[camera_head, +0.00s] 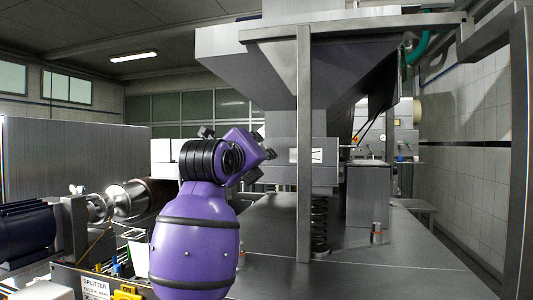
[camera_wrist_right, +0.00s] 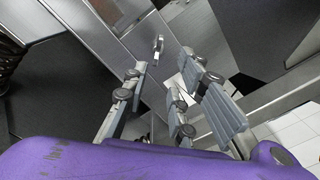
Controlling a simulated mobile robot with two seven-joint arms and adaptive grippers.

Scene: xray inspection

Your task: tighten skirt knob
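In the right wrist view, my right gripper (camera_wrist_right: 166,72) is open, with grey padded fingers on both sides and nothing between them. A small metal knob or handle (camera_wrist_right: 158,45), which may be the skirt knob, sits on a grey metal panel (camera_wrist_right: 130,42) beyond the fingertips, apart from them. In the head view, my purple right arm reaches up toward the grey machine, and its wrist hides most of the gripper. I cannot pick out the knob in the head view. My left gripper is in neither view.
A grey upright post (camera_head: 304,130) stands right of my arm, under a large metal hopper (camera_head: 345,75). A black coil spring (camera_head: 319,225) and a small cylinder (camera_head: 377,232) stand on the grey surface (camera_head: 400,265). A blue motor (camera_head: 27,235) sits at the left. The surface's front right is clear.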

